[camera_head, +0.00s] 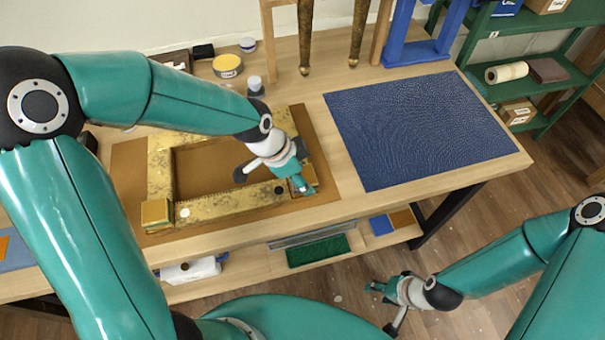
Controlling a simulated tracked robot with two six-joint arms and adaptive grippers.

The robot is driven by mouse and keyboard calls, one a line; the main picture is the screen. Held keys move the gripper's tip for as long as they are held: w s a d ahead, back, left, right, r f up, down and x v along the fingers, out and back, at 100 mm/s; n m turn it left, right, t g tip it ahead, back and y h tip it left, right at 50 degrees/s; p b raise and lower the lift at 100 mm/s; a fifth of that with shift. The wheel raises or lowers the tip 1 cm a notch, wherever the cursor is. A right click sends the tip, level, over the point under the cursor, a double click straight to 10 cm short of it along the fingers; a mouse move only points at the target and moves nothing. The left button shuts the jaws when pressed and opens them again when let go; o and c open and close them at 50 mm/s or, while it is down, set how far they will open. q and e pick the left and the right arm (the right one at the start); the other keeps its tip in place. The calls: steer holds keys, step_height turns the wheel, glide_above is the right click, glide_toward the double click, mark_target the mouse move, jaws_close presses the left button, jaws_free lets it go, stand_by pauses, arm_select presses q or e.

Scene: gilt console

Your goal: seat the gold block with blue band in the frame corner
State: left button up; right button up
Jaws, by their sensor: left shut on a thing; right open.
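A gold picture frame (160,165) lies flat on a brown board on the bench. My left gripper (301,186) reaches down over the frame's near right corner and is shut on a small gold block (310,174). The fingers hide most of this block; no blue band can be made out on it. I cannot tell whether the block touches the frame. Another gold block with an orange-tan top (155,212) is at the frame's near left corner. My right gripper (374,287) is open and empty, in front of the bench and apart from it.
A dark blue mat (420,125) covers the bench's right part and is clear. Behind the frame stand a yellow tin (228,65) and a small jar (255,86). A lower shelf holds a green tray (318,250). Green shelving (555,75) stands at the right.

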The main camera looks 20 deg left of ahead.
stand_by(0.3)
arm_select(q)
steer(key=o, duration=1.2)
steer(key=shift+o, duration=0.2)
steer(key=v, duration=1.1)
steer(key=shift+r, duration=0.4)
steer(key=shift+a, duration=0.1)
